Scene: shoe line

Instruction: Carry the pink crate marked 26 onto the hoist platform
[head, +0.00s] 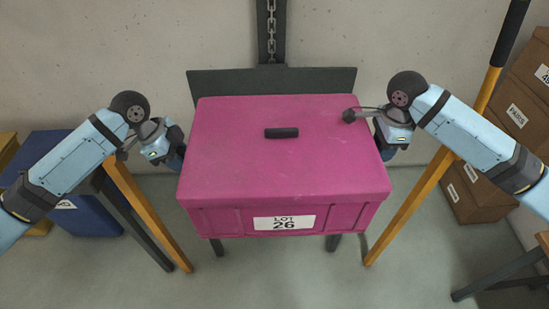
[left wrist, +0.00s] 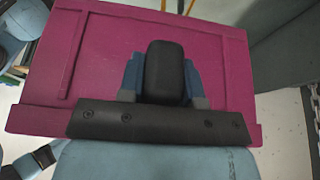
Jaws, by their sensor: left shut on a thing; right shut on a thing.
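The pink crate (head: 285,165) is closed and roughly level in the middle of the head view, its LOT 26 label facing me. My left gripper (head: 176,156) is shut on its left side and my right gripper (head: 383,150) on its right side. In the left wrist view, the left gripper (left wrist: 165,75) lies against the crate's pink side (left wrist: 100,55); its fingers are partly hidden by a black block. The hoist (head: 271,79) shows as a dark back plate and a chain mast behind the crate. The crate hides any platform surface beneath it, so contact there cannot be told.
Slanted orange posts stand left (head: 147,215) and right (head: 409,207) of the crate. A blue crate (head: 60,150) stands at the left. Brown boxes (head: 480,190) are stacked at the right. Dark legs show below the crate, with open grey floor in front.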

